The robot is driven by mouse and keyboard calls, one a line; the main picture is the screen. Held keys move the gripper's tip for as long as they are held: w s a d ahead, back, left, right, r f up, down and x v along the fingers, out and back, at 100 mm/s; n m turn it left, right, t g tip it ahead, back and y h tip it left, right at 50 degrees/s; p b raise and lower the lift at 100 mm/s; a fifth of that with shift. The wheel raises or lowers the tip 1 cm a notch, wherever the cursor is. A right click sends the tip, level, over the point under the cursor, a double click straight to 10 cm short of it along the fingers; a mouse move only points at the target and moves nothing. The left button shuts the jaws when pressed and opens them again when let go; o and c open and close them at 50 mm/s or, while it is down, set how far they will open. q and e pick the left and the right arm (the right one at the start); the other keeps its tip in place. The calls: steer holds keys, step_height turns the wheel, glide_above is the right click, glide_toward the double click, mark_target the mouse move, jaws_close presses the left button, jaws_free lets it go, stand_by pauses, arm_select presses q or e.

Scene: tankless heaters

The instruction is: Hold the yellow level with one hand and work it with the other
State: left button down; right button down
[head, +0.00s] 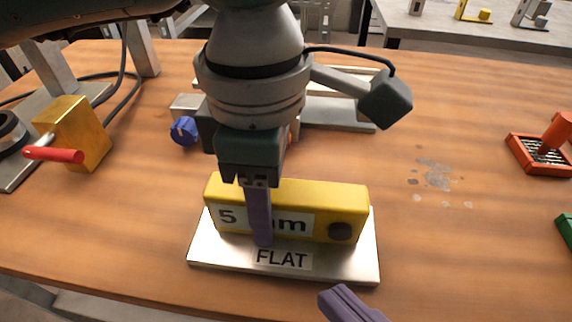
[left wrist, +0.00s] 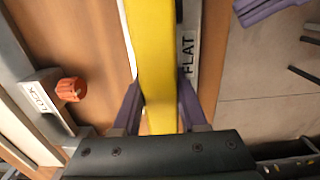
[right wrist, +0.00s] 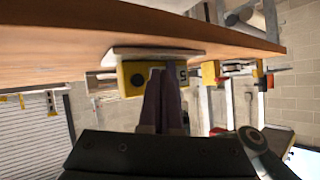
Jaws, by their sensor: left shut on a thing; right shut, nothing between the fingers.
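The yellow level (head: 345,200) is a long block with a white label, partly covered by my finger, and a dark round knob (head: 340,231) near its right end. It rests on a silver plate marked FLAT (head: 355,266). My left gripper (head: 262,238) is shut on the level from above, left of its middle. In the left wrist view, the level (left wrist: 155,60) runs between my two purple fingers. My right gripper (right wrist: 164,88) is shut and empty. In the head view, its purple finger shows at the bottom, in front of the plate and apart from the level.
A yellow box with a red-handled crank (head: 55,154) stands at the left. A blue knob (head: 184,130) sits on a fixture behind the level. A red tray-like tool (head: 540,155) and a green edge (head: 566,232) are at the right.

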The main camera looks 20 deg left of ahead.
mark_target(318, 233)
steer(key=shift+w+a, duration=0.25)
steer(key=shift+w, duration=0.6)
steer(key=shift+w+a, duration=0.25)
steer(key=shift+w, duration=0.55)
stand_by(0.8)
steer(key=shift+w+a, duration=0.1)
steer(key=shift+w, duration=0.5)
stand_by(0.4)
steer(key=shift+s, duration=0.65)
steer(key=shift+s, duration=0.1)
steer(key=s, duration=0.2)
steer(key=s+d, duration=0.2)
steer(key=s, duration=0.1)
steer(key=shift+s, duration=0.3)
